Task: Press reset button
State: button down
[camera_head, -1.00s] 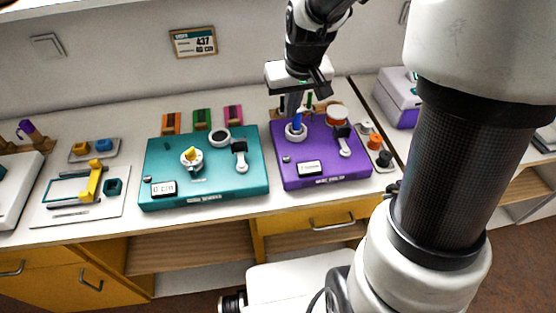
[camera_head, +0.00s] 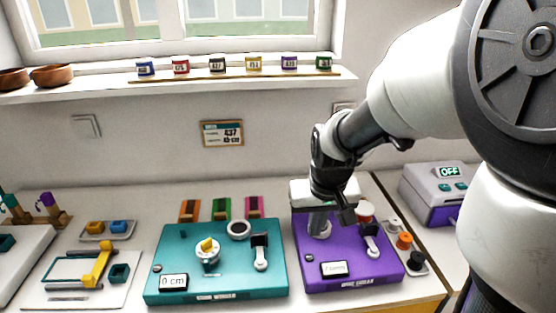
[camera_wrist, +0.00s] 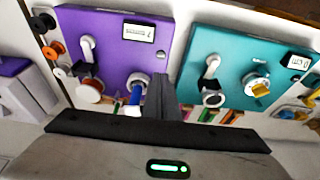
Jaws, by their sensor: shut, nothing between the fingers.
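My gripper (camera_head: 318,228) is shut and empty, pointing down over the back left part of the purple board (camera_head: 345,277). In the wrist view its dark fingers (camera_wrist: 161,84) stand beside a blue post (camera_wrist: 138,84) in a white ring; I cannot tell whether they touch. The purple board has a white display (camera_head: 333,269), a small grey round piece (camera_head: 310,258) and a lever (camera_head: 371,240). The teal board (camera_head: 190,240) has a similar round piece (camera_head: 157,268), a display reading 0 cm (camera_head: 173,282) and a yellow knob (camera_head: 208,246). No label marks a reset button.
A grey and purple box with an OFF display (camera_head: 450,171) stands at the right. Several spools (camera_head: 404,241) lie beside the purple board. A white board with a yellow slider (camera_head: 98,265) lies at the left. A shelf (camera_head: 100,88) with small jars runs above.

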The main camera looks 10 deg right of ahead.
aim_at(309, 256)
jog(key=x, duration=0.3)
jog(key=b+x, duration=0.1)
jog(key=x, duration=0.2)
jog(key=s+b+x, duration=0.1)
jog(key=x, duration=0.3)
jog(key=shift+f, duration=0.2)
jog(key=shift+f, duration=0.1)
